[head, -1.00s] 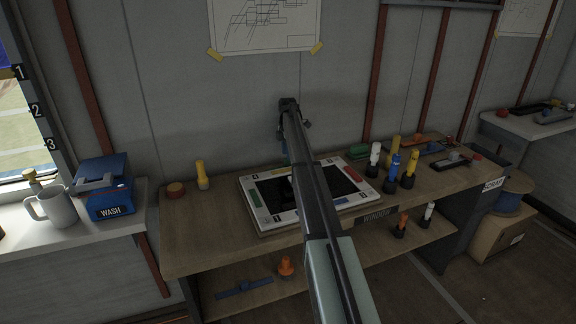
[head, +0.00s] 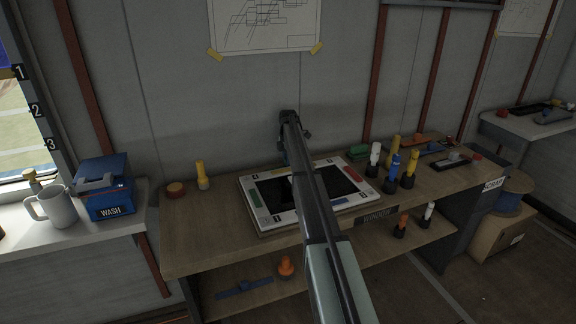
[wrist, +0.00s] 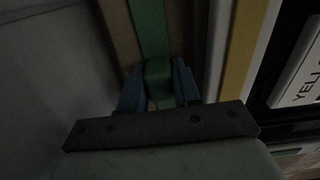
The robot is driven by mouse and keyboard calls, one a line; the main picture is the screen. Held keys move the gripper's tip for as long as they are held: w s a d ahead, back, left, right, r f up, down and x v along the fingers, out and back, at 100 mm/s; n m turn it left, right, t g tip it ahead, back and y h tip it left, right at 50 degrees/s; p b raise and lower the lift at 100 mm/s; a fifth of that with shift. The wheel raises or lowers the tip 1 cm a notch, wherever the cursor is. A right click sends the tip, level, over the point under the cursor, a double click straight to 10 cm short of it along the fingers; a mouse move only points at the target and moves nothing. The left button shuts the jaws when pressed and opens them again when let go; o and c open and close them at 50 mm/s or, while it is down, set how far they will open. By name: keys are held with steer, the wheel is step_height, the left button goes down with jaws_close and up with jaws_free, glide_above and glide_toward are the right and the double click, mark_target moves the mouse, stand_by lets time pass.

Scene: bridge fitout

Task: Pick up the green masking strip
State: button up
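In the head view my gripper (head: 286,152) is low at the back edge of the white-framed board (head: 262,222), near the wall. My arm hides the strip there.
The board lies on a wooden bench (head: 200,245) with coloured strips on its frame. Several yellow, blue and white bottles, such as a blue one (head: 409,168), stand to its right. A yellow bottle (head: 201,174) stands left.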

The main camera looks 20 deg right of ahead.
steer(key=c, duration=0.3)
steer(key=shift+r, duration=0.15)
